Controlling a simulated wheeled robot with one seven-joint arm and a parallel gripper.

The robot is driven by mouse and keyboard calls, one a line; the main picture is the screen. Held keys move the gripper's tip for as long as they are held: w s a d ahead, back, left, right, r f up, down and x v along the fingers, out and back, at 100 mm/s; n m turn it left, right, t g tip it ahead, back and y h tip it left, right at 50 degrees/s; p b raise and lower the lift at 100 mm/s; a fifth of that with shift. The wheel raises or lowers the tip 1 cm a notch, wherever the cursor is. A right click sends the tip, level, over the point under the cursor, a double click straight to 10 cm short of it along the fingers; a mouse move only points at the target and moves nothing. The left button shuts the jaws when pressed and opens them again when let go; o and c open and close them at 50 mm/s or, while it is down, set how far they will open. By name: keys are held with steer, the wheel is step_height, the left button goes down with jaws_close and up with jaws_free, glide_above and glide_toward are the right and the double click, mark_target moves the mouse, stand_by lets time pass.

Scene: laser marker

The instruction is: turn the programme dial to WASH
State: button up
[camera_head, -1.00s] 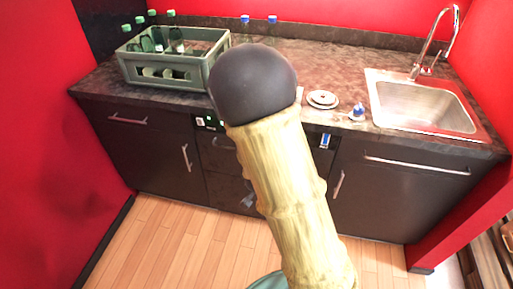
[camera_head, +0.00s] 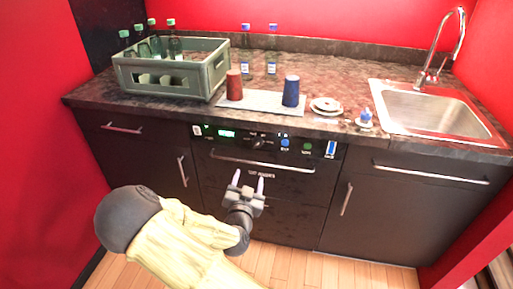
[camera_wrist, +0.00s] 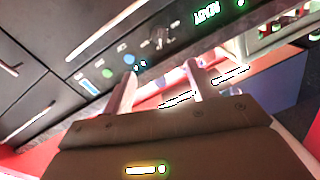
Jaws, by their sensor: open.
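The programme dial (camera_head: 258,143) is a small dark knob on the dishwasher's black control panel, under the worktop edge. It also shows in the wrist view (camera_wrist: 160,40), beyond my fingertips. The labels around it are too small to read, so I cannot tell its setting. A lit green display (camera_head: 226,133) is left of the dial. My gripper (camera_head: 249,182) is open and empty in front of the dishwasher door, lower in the picture than the dial. In the wrist view my gripper's two fingers (camera_wrist: 160,66) are apart and do not touch the dial.
The dishwasher handle (camera_head: 262,162) runs across below the panel. A blue button (camera_head: 285,142) and a green button (camera_head: 307,146) are right of the dial. A bottle crate (camera_head: 165,82), red cup (camera_head: 234,85), blue cup (camera_head: 291,91) and sink (camera_head: 430,110) are on the worktop.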

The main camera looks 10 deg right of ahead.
mark_target(257, 144)
steer(key=x, duration=1.7)
steer(key=shift+d, duration=0.25)
steer(key=shift+a, duration=0.1)
steer(key=shift+c, duration=0.5)
steer(key=c, duration=0.9)
steer(key=shift+r+n, duration=0.1)
steer(key=shift+n, duration=0.3)
steer(key=n, duration=0.5)
steer(key=shift+w+r, duration=0.1)
steer(key=shift+r, duration=0.05)
steer(key=n, duration=0.2)
steer(key=n+g, duration=0.1)
steer(key=n, duration=0.2)
steer(key=shift+w+a+n, duration=0.1)
steer(key=shift+a+n, duration=0.1)
steer(key=shift+n, duration=0.1)
